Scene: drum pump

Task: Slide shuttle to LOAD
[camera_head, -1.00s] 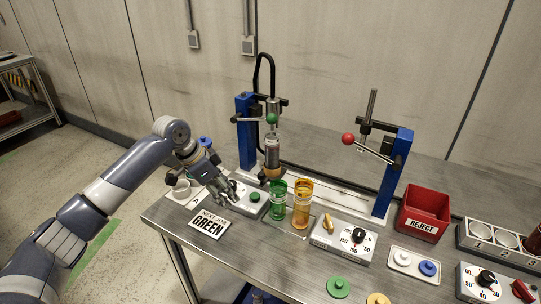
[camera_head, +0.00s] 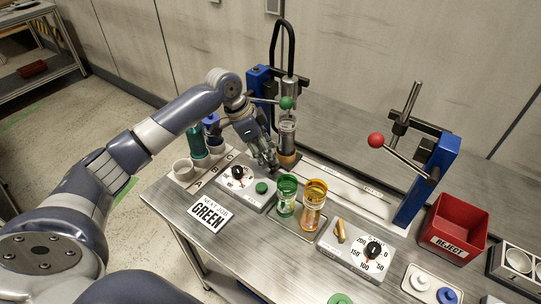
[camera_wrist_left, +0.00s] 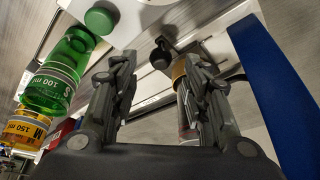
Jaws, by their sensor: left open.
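The shuttle, with a tan collar (camera_head: 286,159) and a clear cylinder (camera_head: 287,132) upright in it, stands on the white rail (camera_head: 345,185) under the left blue press post (camera_head: 259,85). A "LOAD" label is not readable to me. My left gripper (camera_head: 270,163) is open beside the shuttle's near left side. In the left wrist view its open fingers (camera_wrist_left: 157,68) point at the shuttle area. A black knob (camera_wrist_left: 160,55) shows between the fingertips, and the tan collar (camera_wrist_left: 180,72) is close to the right finger. Contact cannot be told. My right gripper is not in view.
Green (camera_head: 286,197) and amber (camera_head: 312,207) cups stand close to my left gripper. A dial box (camera_head: 240,187) lies below it. The "GREEN" card (camera_head: 209,214) is at the front left. A red-ball lever (camera_head: 376,140) and REJECT bin (camera_head: 455,228) stand to the right.

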